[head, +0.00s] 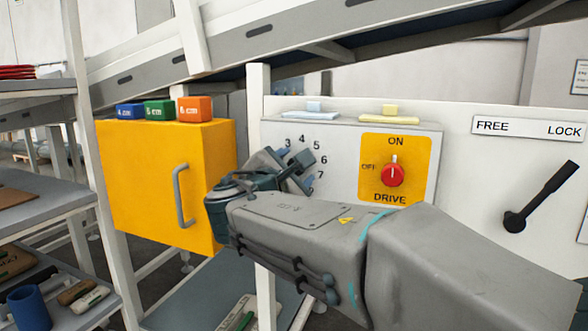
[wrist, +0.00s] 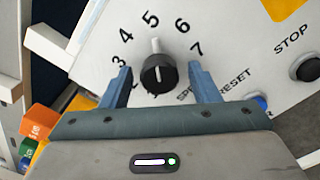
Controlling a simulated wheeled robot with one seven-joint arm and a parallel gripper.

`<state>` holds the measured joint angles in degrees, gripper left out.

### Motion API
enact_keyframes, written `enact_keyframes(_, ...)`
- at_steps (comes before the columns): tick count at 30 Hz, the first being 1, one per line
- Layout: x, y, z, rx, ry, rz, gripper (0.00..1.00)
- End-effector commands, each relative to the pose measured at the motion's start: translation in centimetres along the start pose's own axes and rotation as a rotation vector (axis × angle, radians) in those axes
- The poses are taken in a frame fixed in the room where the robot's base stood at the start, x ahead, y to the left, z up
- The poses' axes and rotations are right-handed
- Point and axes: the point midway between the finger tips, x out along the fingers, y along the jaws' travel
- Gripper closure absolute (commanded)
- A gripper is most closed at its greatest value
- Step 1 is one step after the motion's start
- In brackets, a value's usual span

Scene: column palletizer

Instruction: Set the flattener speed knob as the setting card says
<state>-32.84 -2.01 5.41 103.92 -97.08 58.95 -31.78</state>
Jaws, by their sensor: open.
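The speed knob (wrist: 158,74) is black with a white pointer and shows in the wrist view. Its pointer is directed at about 5 on a printed scale where 3 to 7 are readable. My gripper (wrist: 159,70) is open, with one blue finger on each side of the knob; I cannot tell whether either touches it. In the head view my gripper (head: 292,172) is at the panel (head: 335,140), hiding the knob and part of the scale. No setting card is clearly readable; a small printed sheet (head: 580,77) is at the right edge.
Right of the scale is a red drive switch (head: 393,174) on a yellow plate. A black FREE/LOCK lever (head: 541,197) is farther right. The wrist view shows a black STOP button (wrist: 307,68) and a blue RESET button (wrist: 262,103). A yellow cabinet (head: 150,180) stands left.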

Motion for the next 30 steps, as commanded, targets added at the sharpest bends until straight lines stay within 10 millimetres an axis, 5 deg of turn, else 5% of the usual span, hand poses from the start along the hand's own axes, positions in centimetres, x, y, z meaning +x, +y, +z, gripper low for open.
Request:
enact_keyframes(5,-1.7,0.1,0.1,0.002,0.001,0.002,0.45)
enact_keyframes(21,-12.6,0.1,0.0,0.0,0.003,0.002,0.45)
enact_keyframes(30,-13.9,0.0,0.0,0.0,0.001,0.001,0.45)
